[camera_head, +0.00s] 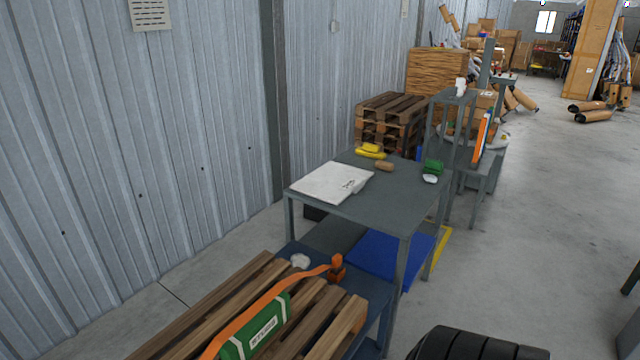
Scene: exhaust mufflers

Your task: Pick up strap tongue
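An orange strap (262,302) runs from the bottom edge up over a wooden pallet (308,318) at the bottom centre. Its far end meets an upright orange piece (337,269), which looks like the strap tongue, at the far right edge of the pallet. I cannot tell how the strap and this piece are joined. A green box with a white label (256,328) lies on the pallet beside the strap. Neither of my grippers shows in the head view.
A grey table (400,200) behind the pallet holds a white board (332,182), yellow gloves (370,151) and a green item (433,167). A corrugated wall (150,150) closes the left side. A black ribbed object (475,345) is at the bottom.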

